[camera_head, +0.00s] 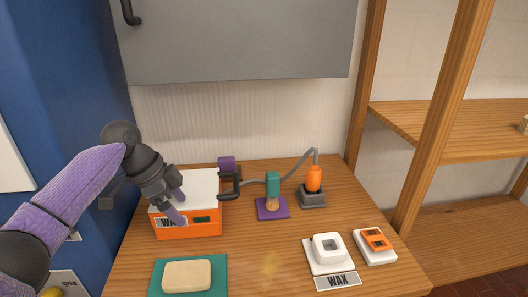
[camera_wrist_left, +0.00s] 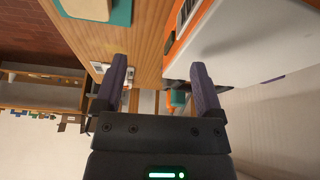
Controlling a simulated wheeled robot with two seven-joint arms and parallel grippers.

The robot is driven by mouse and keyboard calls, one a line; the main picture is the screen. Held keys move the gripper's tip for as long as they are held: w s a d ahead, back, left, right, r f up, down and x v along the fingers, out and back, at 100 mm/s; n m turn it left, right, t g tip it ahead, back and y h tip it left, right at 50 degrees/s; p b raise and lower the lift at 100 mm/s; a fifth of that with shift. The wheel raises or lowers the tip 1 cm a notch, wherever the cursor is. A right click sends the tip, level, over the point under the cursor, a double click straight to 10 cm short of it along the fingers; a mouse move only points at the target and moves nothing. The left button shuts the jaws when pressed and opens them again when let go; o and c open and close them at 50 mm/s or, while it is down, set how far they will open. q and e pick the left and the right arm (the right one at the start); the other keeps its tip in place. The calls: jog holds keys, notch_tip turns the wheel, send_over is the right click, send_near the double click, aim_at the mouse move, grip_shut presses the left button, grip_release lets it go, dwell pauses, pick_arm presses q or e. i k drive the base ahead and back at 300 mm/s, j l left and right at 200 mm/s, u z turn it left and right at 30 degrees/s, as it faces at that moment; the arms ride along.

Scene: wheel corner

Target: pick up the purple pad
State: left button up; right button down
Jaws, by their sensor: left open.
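The purple pad (camera_head: 264,213) lies flat on the wooden table, near its middle. A brush with a teal handle (camera_head: 273,184) stands upright on it, bristles down, and covers part of it. My left gripper (camera_head: 178,207) is open and empty, in front of the orange and white box, to the left of the pad and apart from it. In the left wrist view, the open fingers (camera_wrist_left: 158,70) have nothing between them, and a teal piece (camera_wrist_left: 178,98) shows beyond; I cannot make out the pad there. My right gripper is not in view.
The orange and white box (camera_head: 190,222) with a dark side handle stands left of the pad. An orange plug-like tool (camera_head: 314,180) sits in a grey base at right. A soap block (camera_head: 187,275) on a teal mat and a white wax dish (camera_head: 327,248) are nearer.

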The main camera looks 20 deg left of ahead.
aim_at(226, 163)
jog(key=i+z, duration=0.2)
jog(key=i, duration=0.45)
jog(key=j, duration=0.3)
jog(key=i+j, duration=0.1)
jog(key=j, duration=0.2)
